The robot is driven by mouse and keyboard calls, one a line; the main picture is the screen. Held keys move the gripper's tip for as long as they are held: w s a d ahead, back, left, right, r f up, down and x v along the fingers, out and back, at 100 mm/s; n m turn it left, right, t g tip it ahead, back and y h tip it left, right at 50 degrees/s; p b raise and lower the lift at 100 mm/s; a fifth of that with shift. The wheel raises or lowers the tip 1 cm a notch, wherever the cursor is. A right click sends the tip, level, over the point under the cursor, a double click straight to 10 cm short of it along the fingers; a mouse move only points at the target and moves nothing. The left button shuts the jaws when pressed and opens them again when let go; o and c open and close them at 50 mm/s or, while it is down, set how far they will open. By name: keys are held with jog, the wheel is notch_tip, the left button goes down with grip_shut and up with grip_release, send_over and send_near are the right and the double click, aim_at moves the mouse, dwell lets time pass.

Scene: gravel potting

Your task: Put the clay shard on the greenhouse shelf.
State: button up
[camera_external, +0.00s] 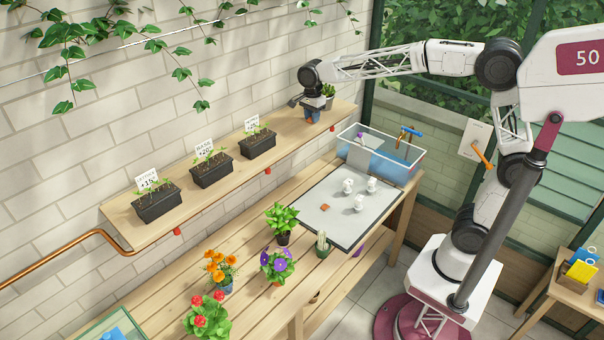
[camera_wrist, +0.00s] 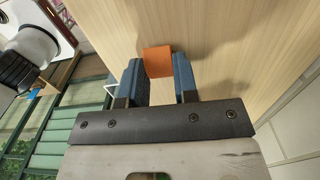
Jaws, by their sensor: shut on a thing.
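My gripper (camera_external: 312,119) is at the right end of the wooden greenhouse shelf (camera_external: 293,132), with its fingers pointing down. In the wrist view, the two blue fingers of my gripper (camera_wrist: 158,78) are shut on an orange clay shard (camera_wrist: 157,61), with the shelf's wood (camera_wrist: 225,40) behind it. I cannot tell whether the shard touches the shelf. In the external view my fingers mostly hide the held shard. Another small orange-brown piece (camera_external: 325,207) lies on the grey tray.
Black seedling boxes (camera_external: 157,206) with labels stand along the shelf. A small potted plant (camera_external: 328,91) is close beside my gripper. Below are a water tank (camera_external: 408,155), the grey tray (camera_external: 338,232) with white pieces, and flower pots. The shelf between my gripper and the nearest box is clear.

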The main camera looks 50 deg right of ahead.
jog(key=shift+f, duration=0.1)
jog(key=o, duration=0.9)
notch_tip(320, 180, up, 12)
jog(key=shift+r, duration=0.1)
jog(key=shift+s, duration=0.1)
dwell(0.9)
jog(key=s+d+f+n+t, duration=0.1)
jog(key=s+d+f+n, duration=0.4)
jog(key=s, duration=0.8)
jog(key=s+d+f+n, duration=0.5)
jog(key=s+f+n, duration=0.2)
jog(key=s, duration=0.7)
jog(key=s+d+f+n+t, duration=0.1)
jog(key=s+d+f+n, duration=0.4)
jog(key=s, duration=0.8)
notch_tip(320, 180, down, 3)
jog(key=shift+s+d+f+n+t, duration=0.15)
jog(key=shift+n+t, duration=0.15)
jog(key=shift+n, duration=0.2)
